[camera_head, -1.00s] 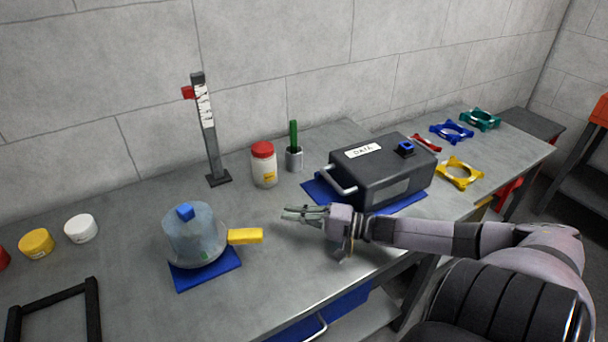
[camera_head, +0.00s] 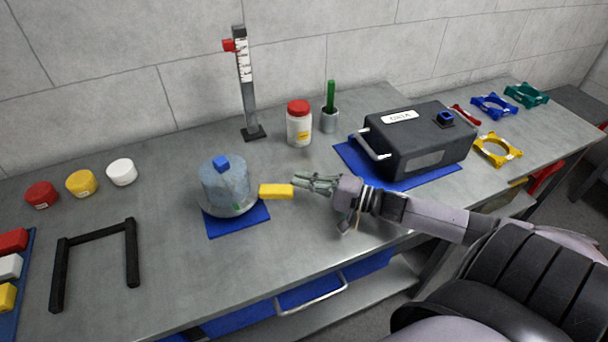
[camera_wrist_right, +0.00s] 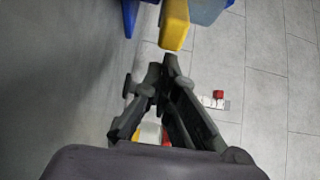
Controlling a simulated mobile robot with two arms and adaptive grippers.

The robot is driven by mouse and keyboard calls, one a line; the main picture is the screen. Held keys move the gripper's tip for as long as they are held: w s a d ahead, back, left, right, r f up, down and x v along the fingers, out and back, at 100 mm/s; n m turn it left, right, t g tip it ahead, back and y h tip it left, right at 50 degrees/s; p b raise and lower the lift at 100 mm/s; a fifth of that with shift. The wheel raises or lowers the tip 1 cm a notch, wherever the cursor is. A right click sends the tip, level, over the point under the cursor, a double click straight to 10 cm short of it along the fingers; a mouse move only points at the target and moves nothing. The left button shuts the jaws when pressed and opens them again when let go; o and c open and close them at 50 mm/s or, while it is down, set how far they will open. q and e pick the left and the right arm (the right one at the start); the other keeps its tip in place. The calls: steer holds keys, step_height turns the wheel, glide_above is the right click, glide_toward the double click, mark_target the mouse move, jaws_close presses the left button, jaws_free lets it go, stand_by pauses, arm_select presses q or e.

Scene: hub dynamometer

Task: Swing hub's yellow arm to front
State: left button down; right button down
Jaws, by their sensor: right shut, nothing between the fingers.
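The hub (camera_head: 226,185) is a translucent grey-blue dome with a blue block on top, standing on a blue mat (camera_head: 238,222) left of the table's middle. Its yellow arm (camera_head: 276,191) sticks out to the right. My right gripper (camera_head: 304,183) is shut and empty, its fingertips just right of the yellow arm's end and pointing at it. In the right wrist view the yellow arm (camera_wrist_right: 174,24) lies just beyond the closed fingertips (camera_wrist_right: 170,60); I cannot tell whether they touch. My left gripper is not in view.
A dark case (camera_head: 418,140) with a metal handle stands on another blue mat behind my right arm. A red-lidded jar (camera_head: 299,124), a cup with a green stick (camera_head: 330,118) and a scale post (camera_head: 247,85) stand behind. A black frame (camera_head: 94,238) lies left. Table front of the hub is clear.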

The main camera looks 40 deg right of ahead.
stand_by(0.3)
steer(key=shift+s+a+r+h+p, duration=0.1)
steer(key=shift+s+h+p, duration=0.15)
steer(key=shift+p, duration=0.3)
steer(key=shift+s+a+m+t+p, duration=0.15)
steer(key=shift+s+m+t+p, duration=0.05)
steer(key=shift+m+t+p, duration=0.1)
steer(key=shift+h, duration=0.35)
